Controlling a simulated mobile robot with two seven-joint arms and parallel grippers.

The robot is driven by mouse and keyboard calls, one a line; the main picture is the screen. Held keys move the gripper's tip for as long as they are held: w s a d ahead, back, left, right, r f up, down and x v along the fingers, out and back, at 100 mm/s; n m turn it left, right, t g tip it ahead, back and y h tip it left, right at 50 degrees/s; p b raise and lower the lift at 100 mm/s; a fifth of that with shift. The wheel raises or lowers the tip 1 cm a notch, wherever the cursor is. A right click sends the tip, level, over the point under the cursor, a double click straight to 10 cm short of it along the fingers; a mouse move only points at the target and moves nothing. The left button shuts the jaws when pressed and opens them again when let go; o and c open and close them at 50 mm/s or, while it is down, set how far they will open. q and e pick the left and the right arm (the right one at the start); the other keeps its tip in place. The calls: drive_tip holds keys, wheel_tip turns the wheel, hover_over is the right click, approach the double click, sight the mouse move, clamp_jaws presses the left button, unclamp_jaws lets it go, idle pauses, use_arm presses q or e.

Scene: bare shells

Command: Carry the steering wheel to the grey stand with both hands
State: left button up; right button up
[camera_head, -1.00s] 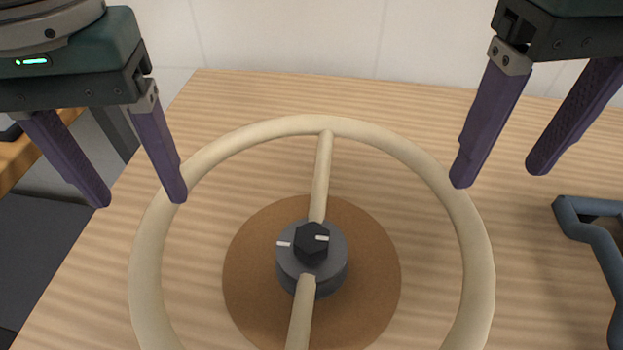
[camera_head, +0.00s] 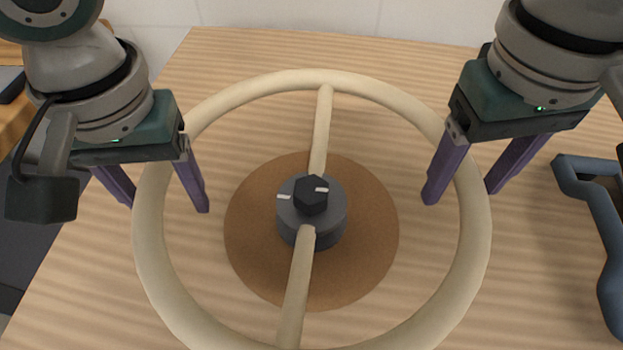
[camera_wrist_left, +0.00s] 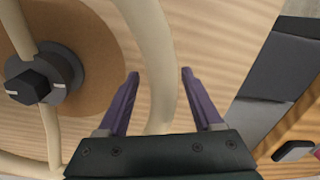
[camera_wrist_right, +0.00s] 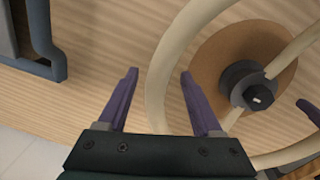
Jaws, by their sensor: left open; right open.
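The cream steering wheel (camera_head: 476,240) lies on the wooden table, with two spokes and a dark grey hub (camera_head: 311,213). A brown disc (camera_head: 255,240) shows beneath the hub. My left gripper (camera_head: 168,208) is open, its fingers on either side of the left rim. My right gripper (camera_head: 462,195) is open, its fingers on either side of the right rim. The rim also shows between the fingers in the left wrist view (camera_wrist_left: 172,70) and the right wrist view (camera_wrist_right: 157,85). I cannot tell whether any finger touches it. No grey stand can be made out for certain.
A blue-grey frame-like object (camera_head: 596,220) stands on the table (camera_head: 540,270) at the right, partly cut off. A pale wall (camera_head: 300,18) is behind the table. A dark surface (camera_head: 35,230) lies beyond the table's left edge.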

use_arm(q)
drive_tip(key=shift+f, duration=0.4)
use_arm(e)
drive_tip(key=shift+f, duration=0.4)
use_arm(q)
clamp_jaws()
use_arm(e)
clamp_jaws()
use_arm(q)
drive_tip(key=shift+r, duration=0.1)
use_arm(e)
drive_tip(key=shift+r, duration=0.1)
idle(0.4)
